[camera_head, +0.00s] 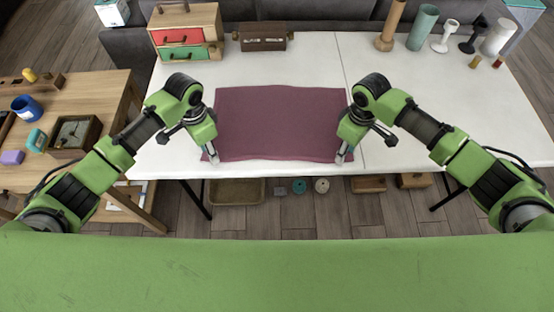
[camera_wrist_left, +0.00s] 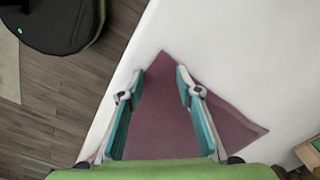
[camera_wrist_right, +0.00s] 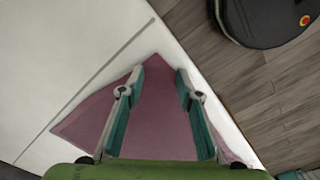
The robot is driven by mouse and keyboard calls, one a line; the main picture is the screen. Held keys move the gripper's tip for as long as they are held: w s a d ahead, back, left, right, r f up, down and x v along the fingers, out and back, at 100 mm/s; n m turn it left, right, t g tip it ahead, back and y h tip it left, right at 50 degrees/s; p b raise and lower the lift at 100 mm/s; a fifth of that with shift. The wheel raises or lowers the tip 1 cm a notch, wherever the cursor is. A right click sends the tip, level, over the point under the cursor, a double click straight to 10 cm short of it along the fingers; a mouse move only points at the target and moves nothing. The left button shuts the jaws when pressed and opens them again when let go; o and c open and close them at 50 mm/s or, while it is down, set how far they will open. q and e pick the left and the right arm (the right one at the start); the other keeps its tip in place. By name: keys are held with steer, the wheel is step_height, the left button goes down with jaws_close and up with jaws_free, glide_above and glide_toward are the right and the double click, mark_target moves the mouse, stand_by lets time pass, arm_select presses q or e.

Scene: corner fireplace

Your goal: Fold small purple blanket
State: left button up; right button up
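The purple blanket (camera_head: 280,122) lies flat and spread out on the white table (camera_head: 300,55), its near edge close to the table's front edge. My left gripper (camera_head: 212,158) is at the blanket's near left corner, pointing down. In the left wrist view its fingers (camera_wrist_left: 158,82) are apart, with the blanket corner (camera_wrist_left: 163,65) showing between them. My right gripper (camera_head: 343,156) is at the near right corner. In the right wrist view its fingers (camera_wrist_right: 160,82) are apart on either side of that corner (camera_wrist_right: 145,75). I cannot tell whether either gripper touches the cloth.
A small drawer chest (camera_head: 186,35) and a wooden box (camera_head: 262,37) stand behind the blanket. Several cylinders and stands, including a teal cylinder (camera_head: 423,27), are at the back right. A wooden side table (camera_head: 85,90) with small items is at the left. The white tabletop right of the blanket is clear.

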arm_select(q)
steer(key=shift+f, duration=0.15)
arm_select(e)
steer(key=shift+f, duration=0.1)
arm_select(q)
steer(key=shift+f, duration=0.15)
arm_select(e)
steer(key=shift+f, duration=0.15)
arm_select(q)
steer(key=shift+c, duration=1.1)
arm_select(e)
steer(key=shift+c, duration=1.1)
arm_select(q)
jaws_close()
arm_select(e)
jaws_close()
steer(key=shift+s, duration=0.1)
